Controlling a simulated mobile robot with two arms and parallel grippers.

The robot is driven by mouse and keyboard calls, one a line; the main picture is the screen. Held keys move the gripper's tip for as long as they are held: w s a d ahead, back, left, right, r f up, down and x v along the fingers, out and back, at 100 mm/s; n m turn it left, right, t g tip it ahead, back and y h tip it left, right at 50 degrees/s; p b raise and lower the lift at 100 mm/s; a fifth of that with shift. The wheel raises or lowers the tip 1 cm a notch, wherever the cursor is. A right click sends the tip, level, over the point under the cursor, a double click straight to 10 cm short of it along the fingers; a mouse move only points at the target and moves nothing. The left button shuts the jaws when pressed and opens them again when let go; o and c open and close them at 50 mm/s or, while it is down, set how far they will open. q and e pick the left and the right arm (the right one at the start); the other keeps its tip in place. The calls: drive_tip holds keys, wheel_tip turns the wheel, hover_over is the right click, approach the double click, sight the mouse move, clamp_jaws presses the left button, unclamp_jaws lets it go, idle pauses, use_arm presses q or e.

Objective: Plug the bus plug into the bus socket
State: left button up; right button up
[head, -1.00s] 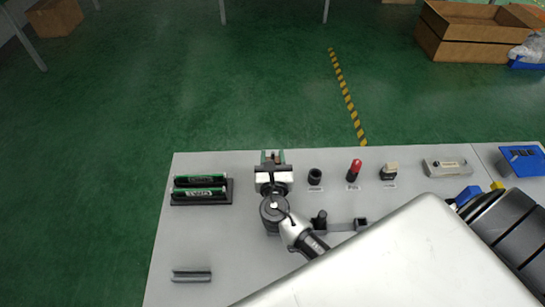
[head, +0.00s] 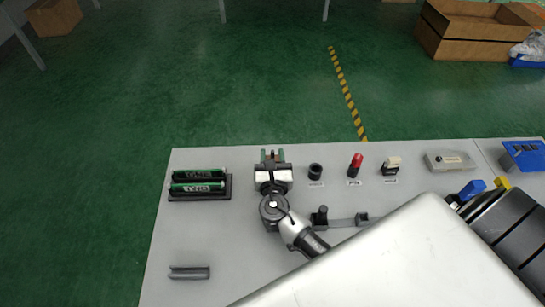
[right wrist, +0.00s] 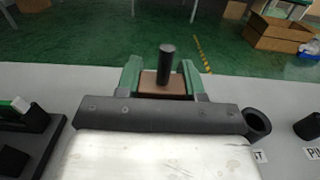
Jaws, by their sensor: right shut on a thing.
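My right gripper (head: 273,157) is over the back edge of the grey bench. Its green-sided fingers, seen in the right wrist view (right wrist: 162,78), are shut on a brown block with an upright dark post, apparently the bus plug (right wrist: 165,85). Only a reddish-brown sliver of it shows in the head view. A black holder at the left (head: 226,193) carries two long green-and-black pieces; its near edge shows in the right wrist view. No part can be surely told as the bus socket; the labels are too small to read. My left gripper is not in view.
A black ring (head: 315,171), a red-topped piece (head: 356,161) and a pale-topped stamp-like piece (head: 392,164) stand right of the gripper. A grey box (head: 450,161) and blue slotted unit (head: 522,155) are farther right. A grey channel (head: 189,272) lies at front left. The bench's left front is mostly clear.

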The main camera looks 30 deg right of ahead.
drive_tip(key=shift+s+a+f+b, duration=0.1)
drive_tip(key=shift+s+f+b, duration=0.15)
drive_tip(key=shift+f, duration=0.3)
drive_tip(key=shift+s+f+b, duration=0.2)
drive_tip(key=shift+f+b, duration=0.05)
drive_tip(key=shift+f, duration=0.3)
drive_tip(key=shift+r, duration=0.1)
drive_tip(key=shift+w+r+p, duration=0.2)
drive_tip(key=shift+r+p, duration=0.25)
drive_tip(key=shift+p, duration=0.2)
drive_tip(key=shift+w, duration=0.1)
drive_tip(key=shift+r+p, duration=0.1)
drive_tip(key=shift+p, duration=0.3)
